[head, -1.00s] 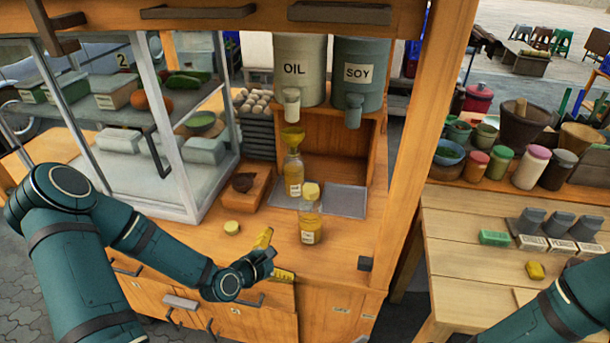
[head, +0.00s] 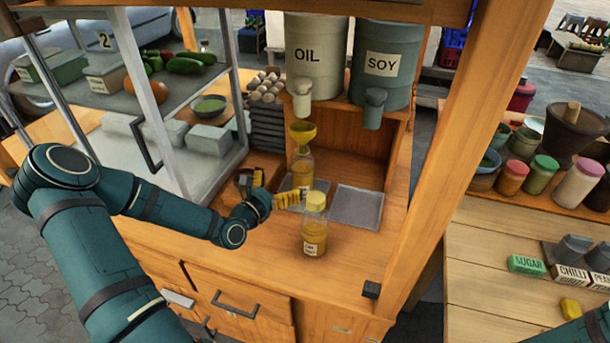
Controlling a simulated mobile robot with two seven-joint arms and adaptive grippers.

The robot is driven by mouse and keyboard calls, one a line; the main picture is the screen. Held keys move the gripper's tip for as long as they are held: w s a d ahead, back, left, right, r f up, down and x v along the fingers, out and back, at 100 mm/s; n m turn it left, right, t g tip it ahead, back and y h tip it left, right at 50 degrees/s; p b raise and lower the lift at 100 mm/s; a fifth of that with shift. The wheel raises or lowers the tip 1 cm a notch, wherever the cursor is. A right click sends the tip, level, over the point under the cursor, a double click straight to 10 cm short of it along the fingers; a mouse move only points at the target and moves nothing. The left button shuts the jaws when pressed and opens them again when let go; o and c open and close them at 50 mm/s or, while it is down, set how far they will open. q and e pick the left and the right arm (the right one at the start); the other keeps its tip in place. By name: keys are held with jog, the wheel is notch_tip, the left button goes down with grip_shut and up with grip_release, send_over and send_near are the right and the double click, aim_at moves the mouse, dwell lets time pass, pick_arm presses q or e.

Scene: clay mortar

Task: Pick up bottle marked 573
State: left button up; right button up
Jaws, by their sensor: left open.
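A capped bottle (head: 314,232) with yellow contents, a yellow cap and a white label stands upright on the wooden counter. A second bottle (head: 302,168) stands behind it on a tray under the OIL container, with a yellow funnel (head: 303,132) in its neck. The labels are too small to read, so I cannot tell which is 573. My left gripper (head: 278,187), with yellow fingers, is open and empty just left of the bottles. One finger is near the capped bottle's top; I cannot tell whether they touch. My right gripper is out of view.
A wooden post (head: 457,150) bounds the counter's right side, and a glass case (head: 200,140) stands at left.

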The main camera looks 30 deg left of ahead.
aim_at(295, 171)
pick_arm(q)
jog(key=w, duration=0.4)
jog(key=shift+w+d, duration=0.15)
jog(key=shift+w, duration=0.1)
jog(key=shift+w+d+f+b, duration=0.15)
jog(key=shift+w+b, duration=0.25)
jog(key=shift+w, duration=0.95)
jog(key=shift+w+d+r+b, duration=0.1)
jog(key=shift+w+b, duration=0.3)
jog(key=shift+w, duration=0.9)
jog(key=c, duration=1.3)
